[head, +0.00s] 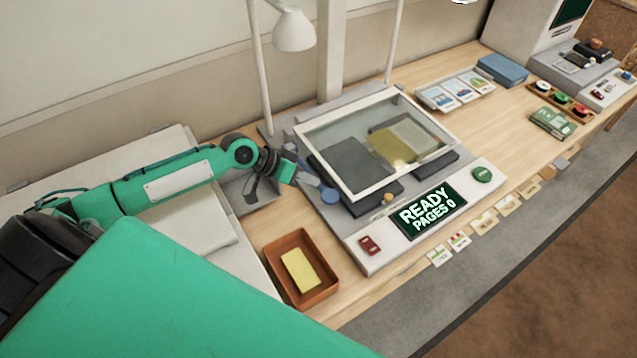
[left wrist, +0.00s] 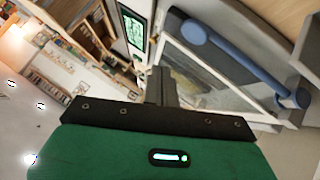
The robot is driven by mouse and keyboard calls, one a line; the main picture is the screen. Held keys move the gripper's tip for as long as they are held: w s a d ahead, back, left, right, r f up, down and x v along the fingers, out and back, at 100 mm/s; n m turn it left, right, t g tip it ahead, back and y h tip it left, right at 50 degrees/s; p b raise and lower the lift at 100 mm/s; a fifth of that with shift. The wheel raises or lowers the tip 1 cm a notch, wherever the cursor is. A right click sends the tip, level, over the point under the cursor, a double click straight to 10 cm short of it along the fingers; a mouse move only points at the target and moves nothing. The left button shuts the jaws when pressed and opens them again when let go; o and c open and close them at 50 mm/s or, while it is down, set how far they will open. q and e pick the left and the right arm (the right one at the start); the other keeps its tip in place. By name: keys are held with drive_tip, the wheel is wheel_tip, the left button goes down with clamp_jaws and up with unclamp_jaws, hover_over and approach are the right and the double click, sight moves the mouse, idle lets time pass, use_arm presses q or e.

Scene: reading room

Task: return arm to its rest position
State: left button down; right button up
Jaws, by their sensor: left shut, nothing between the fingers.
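My left arm, green with black joints, reaches in from the left of the head view. Its gripper (head: 305,178) is beside the left edge of the glass-topped scanner (head: 297,132), close to a blue handle end (head: 329,196). In the left wrist view the gripper fingers (left wrist: 161,84) are together with nothing between them. The blue handle bar (left wrist: 240,62) shows to the right of the fingers there, apart from them in the picture. An open book (head: 398,142) lies under the glass. My right gripper is not in view.
The scanner's front panel display (head: 428,210) reads "READY PAGES 0". An orange-brown tray (head: 270,262) with a yellow block stands in front of the arm. A white lamp (head: 293,30) hangs above the scanner's back left. Cards (head: 461,240) line the desk's front edge.

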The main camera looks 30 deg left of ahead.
use_arm(q)
drive_tip(key=shift+s+a+r, duration=0.25)
drive_tip(key=shift+s+r, duration=0.15)
drive_tip(key=shift+r, duration=0.1)
drive_tip(key=shift+s+a+r, duration=0.2)
drive_tip(key=shift+s+r, duration=0.2)
drive_tip(key=shift+r, duration=0.05)
